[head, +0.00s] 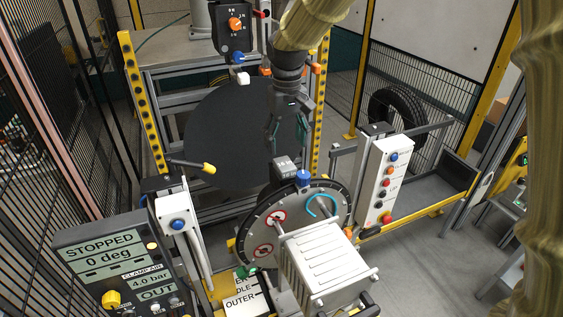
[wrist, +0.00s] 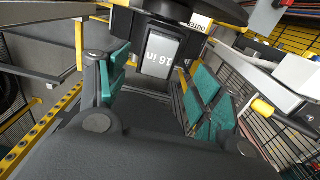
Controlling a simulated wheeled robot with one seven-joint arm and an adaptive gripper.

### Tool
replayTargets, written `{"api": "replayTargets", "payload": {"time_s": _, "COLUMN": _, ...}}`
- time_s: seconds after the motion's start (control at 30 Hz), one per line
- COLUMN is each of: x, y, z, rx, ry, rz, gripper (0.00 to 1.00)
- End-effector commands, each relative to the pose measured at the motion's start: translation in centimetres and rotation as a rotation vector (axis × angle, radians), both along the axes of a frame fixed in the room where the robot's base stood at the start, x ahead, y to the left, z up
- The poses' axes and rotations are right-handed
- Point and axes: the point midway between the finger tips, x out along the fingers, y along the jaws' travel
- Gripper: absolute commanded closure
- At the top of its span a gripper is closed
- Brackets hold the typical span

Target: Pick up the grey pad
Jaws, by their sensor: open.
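A small dark block with a light grey face (head: 285,168) sits at the top of the round clamp disc in the head view. It is the nearest match I see to the grey pad. In the wrist view the grey face (wrist: 161,56) reads "16 in" and shows between and beyond the finger ends. My gripper (head: 288,146) hangs pointing down, just above the block in the head view. Its teal-padded fingers are apart with nothing held between them, as the wrist view also shows for my gripper (wrist: 160,80). The exact gap to the block is hard to tell.
A blue knob (head: 303,178) stands right beside the block. The round disc (head: 252,216) carries red and blue ring marks, with a ribbed grey box (head: 325,262) in front. A button panel (head: 389,180) stands right, a yellow-tipped lever (head: 208,168) left. A large black disc (head: 225,135) is behind.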

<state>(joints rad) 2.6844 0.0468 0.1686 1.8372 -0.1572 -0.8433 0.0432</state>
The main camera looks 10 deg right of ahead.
Motion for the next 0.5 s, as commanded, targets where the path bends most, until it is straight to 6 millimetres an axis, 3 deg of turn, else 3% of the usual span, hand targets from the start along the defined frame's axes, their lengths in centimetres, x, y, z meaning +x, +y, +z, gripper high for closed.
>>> {"api": "replayTargets", "payload": {"time_s": 0.23, "x": 2.3, "y": 0.1, "z": -2.9, "rx": 0.001, "ry": 0.018, "rz": 0.001, "gripper": 0.34}}
{"api": "replayTargets", "payload": {"time_s": 0.5, "x": 2.5, "y": 0.3, "z": -5.2, "rx": 0.001, "ry": 0.024, "rz": 0.002, "gripper": 0.34}}
